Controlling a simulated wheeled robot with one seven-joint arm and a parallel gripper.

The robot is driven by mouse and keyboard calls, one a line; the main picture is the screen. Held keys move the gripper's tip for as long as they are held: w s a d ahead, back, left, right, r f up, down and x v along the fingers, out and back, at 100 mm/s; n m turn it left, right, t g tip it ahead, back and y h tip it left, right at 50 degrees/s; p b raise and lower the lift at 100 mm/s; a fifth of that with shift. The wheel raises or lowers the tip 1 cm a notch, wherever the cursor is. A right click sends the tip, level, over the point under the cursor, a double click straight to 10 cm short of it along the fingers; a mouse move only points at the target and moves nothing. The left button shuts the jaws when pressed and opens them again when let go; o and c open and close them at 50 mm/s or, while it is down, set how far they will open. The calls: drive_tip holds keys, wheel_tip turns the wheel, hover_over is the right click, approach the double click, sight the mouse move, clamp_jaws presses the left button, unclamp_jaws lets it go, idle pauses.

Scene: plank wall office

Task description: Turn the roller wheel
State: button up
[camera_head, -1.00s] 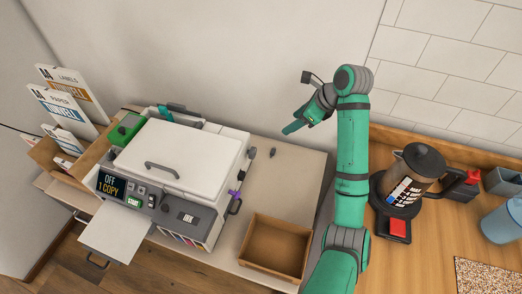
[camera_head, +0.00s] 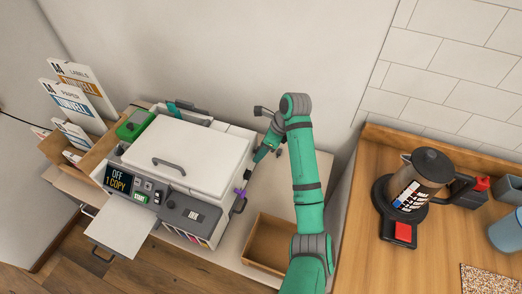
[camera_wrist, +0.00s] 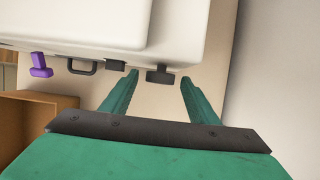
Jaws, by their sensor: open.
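The white copier (camera_head: 187,155) stands on the cabinet with its lid shut and its display reading "OFF 1 COPY". In the wrist view, a dark knob that looks like the roller wheel (camera_wrist: 160,76) sticks out of the copier's side. My gripper (camera_head: 259,155) is at the copier's right side, near the rear. In the wrist view, my open gripper (camera_wrist: 160,79) has one finger on each side of the knob in the picture. Nothing is held. I cannot tell whether the fingertips reach around the knob or touch it. In the head view, my gripper mostly hides the knob.
A purple lever (camera_wrist: 40,65) and a dark handle (camera_wrist: 82,67) are on the same copier side. An open brown box (camera_head: 262,243) sits below my arm. The wall is close behind. A coffee maker (camera_head: 415,184) stands on the wooden counter at right.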

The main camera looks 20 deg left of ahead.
drive_tip(key=shift+a+f, duration=0.25)
drive_tip(key=shift+f, duration=0.45)
drive_tip(key=shift+c, duration=0.5)
drive_tip(key=c, duration=0.9)
drive_tip(key=t, duration=0.2)
drive_tip(key=shift+s+a+n+t, duration=0.1)
drive_tip(key=shift+s+n+t, duration=0.2)
drive_tip(key=shift+s+t, duration=0.1)
drive_tip(key=t, duration=0.3)
drive_tip(key=shift+s+f+n, duration=0.2)
drive_tip(key=shift+n, duration=0.2)
drive_tip(key=t, duration=0.3)
drive_tip(key=n+t, duration=0.1)
drive_tip(key=shift+s+f, duration=0.2)
drive_tip(key=shift+f, duration=0.05)
drive_tip(key=shift+f+n+t+y, duration=0.1)
drive_tip(key=shift+n+t+y, duration=0.35)
drive_tip(key=shift+t, duration=1.15)
